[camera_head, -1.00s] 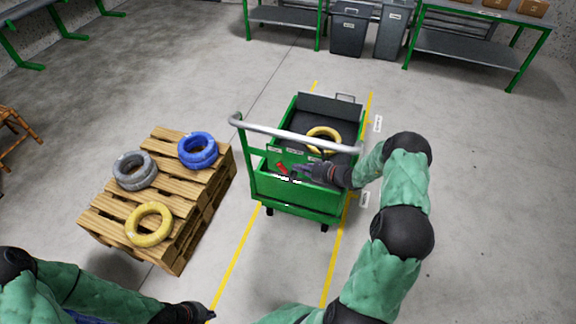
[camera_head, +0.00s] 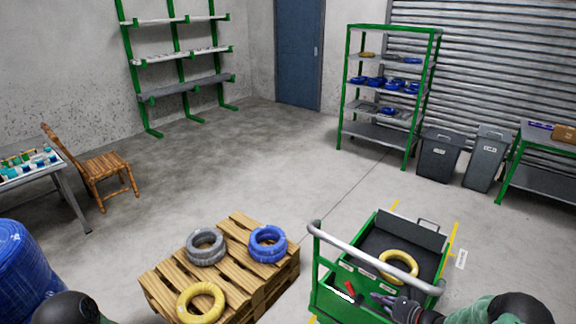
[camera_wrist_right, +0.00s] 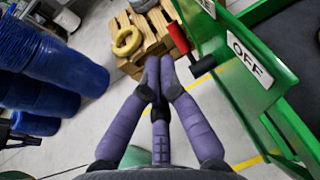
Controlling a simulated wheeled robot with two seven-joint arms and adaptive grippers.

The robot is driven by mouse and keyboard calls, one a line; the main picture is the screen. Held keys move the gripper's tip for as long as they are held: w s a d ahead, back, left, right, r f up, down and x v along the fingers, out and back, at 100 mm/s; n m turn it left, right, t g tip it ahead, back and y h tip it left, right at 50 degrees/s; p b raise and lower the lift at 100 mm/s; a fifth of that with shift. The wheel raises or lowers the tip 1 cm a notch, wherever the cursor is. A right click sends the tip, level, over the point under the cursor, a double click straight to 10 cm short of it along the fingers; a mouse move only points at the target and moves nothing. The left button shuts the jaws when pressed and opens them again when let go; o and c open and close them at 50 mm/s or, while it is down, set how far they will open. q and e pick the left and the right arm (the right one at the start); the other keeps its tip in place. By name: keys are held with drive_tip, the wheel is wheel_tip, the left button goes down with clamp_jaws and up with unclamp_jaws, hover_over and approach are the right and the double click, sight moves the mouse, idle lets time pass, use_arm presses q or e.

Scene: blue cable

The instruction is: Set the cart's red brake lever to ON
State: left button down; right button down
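The cart (camera_head: 335,306) is green with a grey handlebar, at the lower right of the head view. Its red brake lever (camera_head: 350,287) is on the handle-side panel. In the right wrist view the red lever (camera_wrist_right: 179,38) slants up and left from a black pivot; a white OFF label (camera_wrist_right: 250,60) sits right of the pivot. A second white label (camera_wrist_right: 207,7) is cut off at the top. My right gripper (camera_wrist_right: 159,70) has its fingertips together, empty, just left of the lever; contact cannot be told. My left gripper is out of view.
A yellow cable coil (camera_head: 398,264) lies in the cart. A wooden pallet (camera_head: 240,290) with grey, blue and yellow coils stands left of it. Bins (camera_head: 438,155) and a green shelf (camera_head: 385,90) stand behind. Open floor lies between.

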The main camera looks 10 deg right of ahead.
drive_tip(key=s+a+f+n+g+y, duration=0.1)
drive_tip(key=s+a+f+n+g, duration=0.4)
drive_tip(key=a, duration=0.5)
drive_tip(key=s+a+f+n+g, duration=0.4)
drive_tip(key=s+a+f+g, duration=0.15)
drive_tip(key=a, duration=0.35)
drive_tip(key=s+a+f+n+g+h, duration=0.1)
drive_tip(key=s+a+f+n+h, duration=0.1)
drive_tip(key=s+a+n, duration=1.1)
drive_tip(key=n+h, duration=0.1)
drive_tip(key=n, duration=0.4)
drive_tip(key=shift+s+a+f+h, duration=0.2)
drive_tip(key=shift+s+f+h, duration=0.05)
drive_tip(key=shift+s+h, duration=0.15)
